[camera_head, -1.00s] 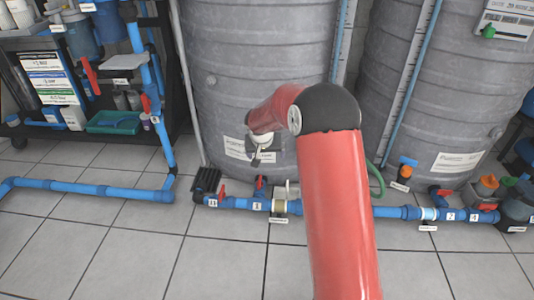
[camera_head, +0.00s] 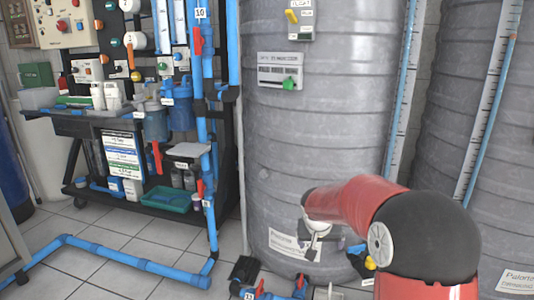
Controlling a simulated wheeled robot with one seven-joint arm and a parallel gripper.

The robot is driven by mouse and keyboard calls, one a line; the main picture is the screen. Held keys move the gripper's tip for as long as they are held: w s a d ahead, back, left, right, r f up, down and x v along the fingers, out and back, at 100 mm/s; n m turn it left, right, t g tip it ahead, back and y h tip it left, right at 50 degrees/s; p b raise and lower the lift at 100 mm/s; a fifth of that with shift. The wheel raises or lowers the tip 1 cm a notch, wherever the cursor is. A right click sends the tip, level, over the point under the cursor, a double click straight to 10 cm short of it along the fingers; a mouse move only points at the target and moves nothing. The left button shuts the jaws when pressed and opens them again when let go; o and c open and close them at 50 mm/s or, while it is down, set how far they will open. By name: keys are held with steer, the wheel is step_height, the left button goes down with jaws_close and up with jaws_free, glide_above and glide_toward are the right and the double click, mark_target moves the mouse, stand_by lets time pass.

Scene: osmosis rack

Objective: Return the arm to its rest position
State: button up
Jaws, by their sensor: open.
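My red arm with its black joint comes in from the lower right and bends left. The black joint and the upper arm hide part of the pipework at the lower right.
A black rack (camera_head: 112,158) with bottles, filters and a green tray (camera_head: 172,199) stands at the left. Blue pipes (camera_head: 138,262) run along the tiled floor and up beside the tank. A second grey tank (camera_head: 463,120) stands at the right. Bare floor shows at lower left.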

steer(key=s+r+p, duration=0.3)
steer(key=s+r, duration=1.1)
steer(key=s, duration=0.2)
steer(key=s+a+r+n+t+y+p, duration=0.1)
steer(key=s+r+n+y+p, duration=0.1)
steer(key=s, duration=1.5)
steer(key=shift+s+r+p, duration=0.35)
steer(key=shift+r+p, duration=0.05)
steer(key=shift+p, duration=0.25)
